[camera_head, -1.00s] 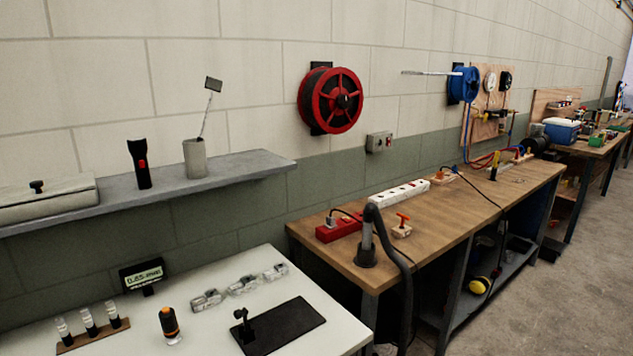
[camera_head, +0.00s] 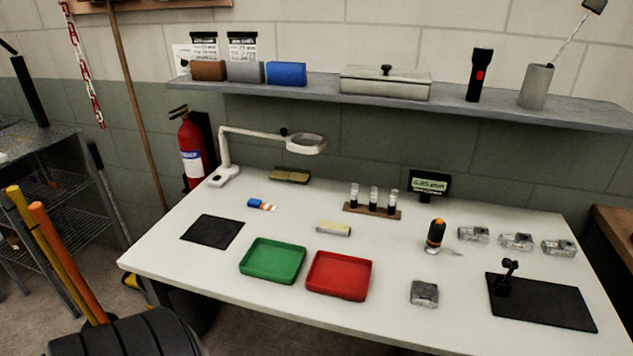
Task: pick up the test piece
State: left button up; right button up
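No object is labelled as the test piece. A small grey square block (camera_head: 424,293) lies flat on the white table (camera_head: 400,330), near its front edge, between the red tray and the black plate; it may be the test piece, but I cannot tell for certain. Three clear, glassy pieces (camera_head: 515,241) lie in a row at the right of the table. Neither of my grippers is in view.
A green tray (camera_head: 273,260) and a red tray (camera_head: 339,275) sit near the front. A black plate with a stand (camera_head: 545,302), an orange-black tool (camera_head: 435,235), a vial rack (camera_head: 372,209) and a magnifier lamp (camera_head: 305,144) share the table. A shelf (camera_head: 450,106) overhangs the back.

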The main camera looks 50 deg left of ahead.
aim_at(322, 227)
jog(key=u, duration=1.4)
jog(key=i+l+z, duration=0.2)
jog(key=l, duration=0.15)
jog(key=i+l+z, duration=0.15)
jog(key=l, duration=0.2)
jog(key=i+l+z, duration=0.2)
jog(key=k+l, duration=0.1)
